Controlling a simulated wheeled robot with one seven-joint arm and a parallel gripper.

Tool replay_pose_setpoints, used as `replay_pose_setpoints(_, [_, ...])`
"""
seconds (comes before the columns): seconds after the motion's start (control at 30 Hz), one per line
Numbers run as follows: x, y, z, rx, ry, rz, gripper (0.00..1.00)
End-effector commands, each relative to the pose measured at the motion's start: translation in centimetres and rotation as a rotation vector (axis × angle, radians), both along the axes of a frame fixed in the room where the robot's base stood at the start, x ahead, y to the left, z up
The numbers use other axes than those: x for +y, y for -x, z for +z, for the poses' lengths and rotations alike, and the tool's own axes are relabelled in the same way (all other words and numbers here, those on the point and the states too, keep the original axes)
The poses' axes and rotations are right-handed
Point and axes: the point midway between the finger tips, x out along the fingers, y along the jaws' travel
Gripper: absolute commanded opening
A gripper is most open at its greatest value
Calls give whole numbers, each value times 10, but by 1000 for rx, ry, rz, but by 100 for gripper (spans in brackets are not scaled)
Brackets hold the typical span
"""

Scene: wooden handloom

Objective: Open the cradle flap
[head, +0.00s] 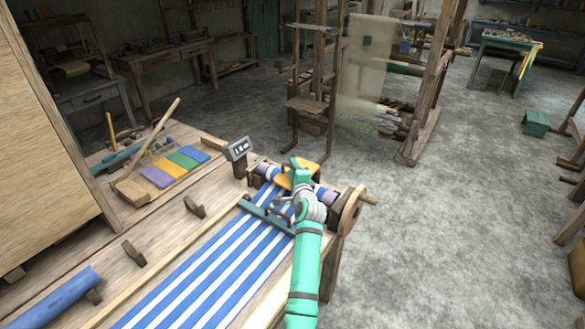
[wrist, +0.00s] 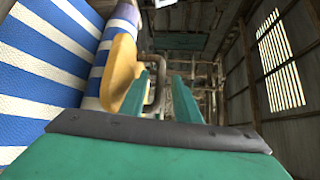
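The yellow flap (head: 284,182) sits at the far end of the loom, over the roll of striped cloth. In the wrist view the flap (wrist: 122,72) stands close on the left, with a bent metal handle (wrist: 161,70) on its side. My gripper (head: 296,165) is at the flap and partly hides it in the head view. In the wrist view my gripper (wrist: 166,78) has its two teal fingers apart, with the handle between them. A gap shows by the right finger; I cannot tell whether the left finger touches the handle or flap.
Blue-and-white striped cloth (head: 215,270) runs along the loom under a teal bar (head: 265,216).

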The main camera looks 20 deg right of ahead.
Motion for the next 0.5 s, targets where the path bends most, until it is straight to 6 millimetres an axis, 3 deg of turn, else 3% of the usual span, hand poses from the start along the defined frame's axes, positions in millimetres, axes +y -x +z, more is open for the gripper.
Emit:
replay_pose_setpoints(0.2, [-3, -13, -1, 0, 0, -2, 29])
replay_pose_setpoints(0.5, [-3, -14, -2, 0, 0, -2, 29])
